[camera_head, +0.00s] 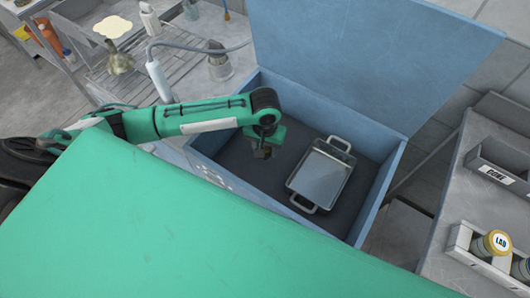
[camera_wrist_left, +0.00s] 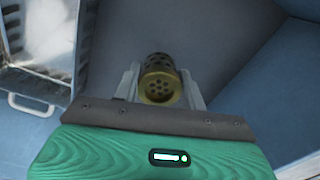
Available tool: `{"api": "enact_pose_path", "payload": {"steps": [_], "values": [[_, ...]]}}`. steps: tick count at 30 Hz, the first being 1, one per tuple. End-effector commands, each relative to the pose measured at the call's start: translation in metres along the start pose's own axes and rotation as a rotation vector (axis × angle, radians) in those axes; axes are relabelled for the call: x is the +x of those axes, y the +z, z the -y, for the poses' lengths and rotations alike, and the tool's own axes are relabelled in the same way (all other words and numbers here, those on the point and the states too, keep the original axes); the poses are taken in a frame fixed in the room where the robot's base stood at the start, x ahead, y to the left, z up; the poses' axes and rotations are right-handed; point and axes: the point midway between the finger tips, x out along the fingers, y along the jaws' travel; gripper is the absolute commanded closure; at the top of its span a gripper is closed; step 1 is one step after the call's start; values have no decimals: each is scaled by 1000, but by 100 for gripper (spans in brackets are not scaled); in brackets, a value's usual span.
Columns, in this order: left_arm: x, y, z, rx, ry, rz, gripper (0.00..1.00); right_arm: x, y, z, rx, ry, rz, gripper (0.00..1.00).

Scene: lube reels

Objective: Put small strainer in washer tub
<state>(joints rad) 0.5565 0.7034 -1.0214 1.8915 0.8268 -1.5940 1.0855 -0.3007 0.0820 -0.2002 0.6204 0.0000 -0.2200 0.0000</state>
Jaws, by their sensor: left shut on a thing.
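The small strainer (camera_wrist_left: 161,84) is a brass-coloured cylinder with a perforated end. It sits between the two fingers of my left gripper (camera_head: 263,150), which is shut on it. The washer tub (camera_head: 386,187) is a blue open box with its lid (camera_head: 375,60) raised at the back. In the head view my left gripper is over the left part of the tub's dark interior, pointing down. The strainer is too small and dark there to make out clearly. I cannot tell whether it touches the tub floor. My right gripper is out of view.
A metal tray with two handles (camera_head: 320,174) lies in the tub, right of my gripper. It also shows in the left wrist view (camera_wrist_left: 52,30). A wire rack (camera_head: 150,68) stands behind on the left. A bench (camera_head: 480,200) with labelled bins stands right of the tub.

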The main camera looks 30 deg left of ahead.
Motion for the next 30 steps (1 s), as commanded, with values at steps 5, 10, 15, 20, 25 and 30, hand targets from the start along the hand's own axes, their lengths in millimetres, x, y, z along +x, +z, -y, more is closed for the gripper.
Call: {"api": "enact_pose_path", "payload": {"steps": [5,10,15,20,25,30], "values": [[25,1,0,-1,-1,2,84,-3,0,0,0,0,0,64],[41,0,0,1,0,-1,84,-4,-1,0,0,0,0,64],[42,0,0,1,1,-1,84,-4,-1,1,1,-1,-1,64],[44,0,0,1,0,0,84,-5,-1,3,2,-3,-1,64],[44,0,0,1,0,0,37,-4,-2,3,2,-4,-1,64],[44,0,0,1,0,0,37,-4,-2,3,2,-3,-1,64]]}}
